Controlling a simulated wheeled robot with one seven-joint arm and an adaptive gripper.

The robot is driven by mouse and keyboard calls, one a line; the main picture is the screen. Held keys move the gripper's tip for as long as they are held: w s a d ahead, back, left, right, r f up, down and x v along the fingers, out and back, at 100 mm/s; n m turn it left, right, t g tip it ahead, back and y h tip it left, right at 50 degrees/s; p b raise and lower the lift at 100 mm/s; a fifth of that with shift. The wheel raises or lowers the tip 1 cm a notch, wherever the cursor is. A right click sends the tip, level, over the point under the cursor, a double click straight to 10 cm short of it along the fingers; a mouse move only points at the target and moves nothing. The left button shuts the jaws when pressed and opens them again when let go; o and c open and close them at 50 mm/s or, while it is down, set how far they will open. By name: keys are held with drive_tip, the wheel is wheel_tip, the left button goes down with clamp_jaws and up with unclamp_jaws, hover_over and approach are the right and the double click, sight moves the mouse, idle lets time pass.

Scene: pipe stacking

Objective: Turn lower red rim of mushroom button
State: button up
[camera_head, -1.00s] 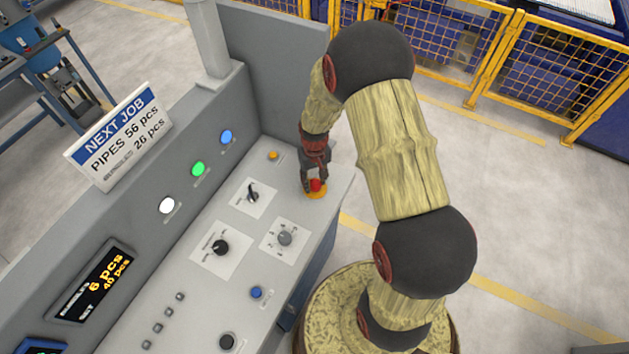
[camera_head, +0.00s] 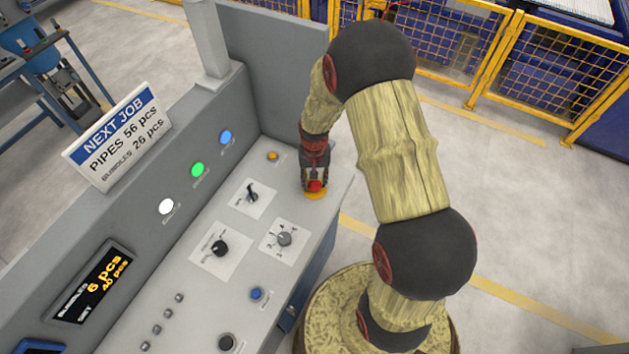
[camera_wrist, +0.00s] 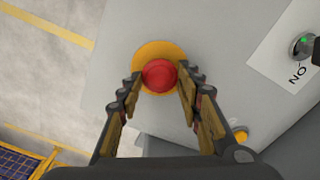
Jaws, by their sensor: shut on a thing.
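The red mushroom button (camera_head: 316,186) sits on a yellow-orange round plate (camera_head: 316,196) near the far right corner of the console top. In the wrist view the red button (camera_wrist: 159,75) is between my two fingers, with the yellow plate (camera_wrist: 158,50) behind it. My gripper (camera_head: 314,184) points down at the button, and it also shows in the wrist view (camera_wrist: 158,82). Its fingers are shut on the button from both sides. The lower rim is mostly hidden by the fingers and the red cap.
The grey console (camera_head: 190,290) carries black selector knobs (camera_head: 219,247), a grey knob (camera_head: 285,239), a blue button (camera_head: 256,293) and a small orange button (camera_head: 273,155). A grey side wall (camera_head: 262,70) rises behind my gripper. Open floor lies right of the console.

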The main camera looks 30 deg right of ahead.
drive_tip(key=o, duration=1.1)
drive_tip(key=shift+o, duration=0.3)
wheel_tip(320, 180, up, 12)
